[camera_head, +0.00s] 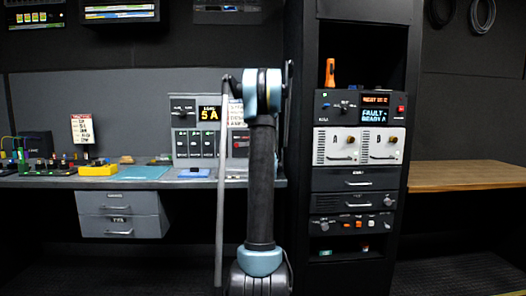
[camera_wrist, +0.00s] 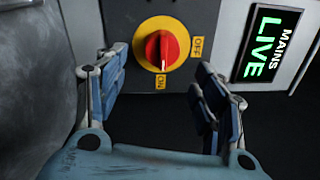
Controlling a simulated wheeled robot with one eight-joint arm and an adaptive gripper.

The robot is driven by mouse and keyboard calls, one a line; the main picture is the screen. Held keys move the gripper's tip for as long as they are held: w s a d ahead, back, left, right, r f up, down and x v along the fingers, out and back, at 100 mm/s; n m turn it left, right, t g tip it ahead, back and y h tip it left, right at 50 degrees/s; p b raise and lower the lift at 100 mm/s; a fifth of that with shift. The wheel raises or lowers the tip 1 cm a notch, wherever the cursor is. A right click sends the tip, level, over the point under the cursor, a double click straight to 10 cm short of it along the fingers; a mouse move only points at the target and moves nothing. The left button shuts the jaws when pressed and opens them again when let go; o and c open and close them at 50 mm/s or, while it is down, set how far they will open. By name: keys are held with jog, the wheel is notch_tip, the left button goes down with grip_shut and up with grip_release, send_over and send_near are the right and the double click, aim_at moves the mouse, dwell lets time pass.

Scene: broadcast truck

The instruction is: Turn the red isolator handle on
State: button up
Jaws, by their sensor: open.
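The red isolator handle (camera_wrist: 163,50) sits on a round yellow plate (camera_wrist: 143,60) on a dark grey panel in the wrist view. Its raised grip runs up and down in that picture, with its lower end towards the ON label (camera_wrist: 160,82). The OFF label (camera_wrist: 197,46) is at the upper right of the plate. My gripper (camera_wrist: 161,60) is open, with its fingers on either side below the handle and nothing between them. No contact with the handle shows. In the head view my arm covers part of the panel, and I cannot make out the handle there.
In the head view, a grey panel (camera_head: 184,104) with a 5 A readout stands on the bench. A dark equipment rack (camera_head: 356,181) stands right of my arm, and a wooden desk (camera_head: 465,175) is farther right.

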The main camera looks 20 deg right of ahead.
jog(key=shift+v, duration=2.55)
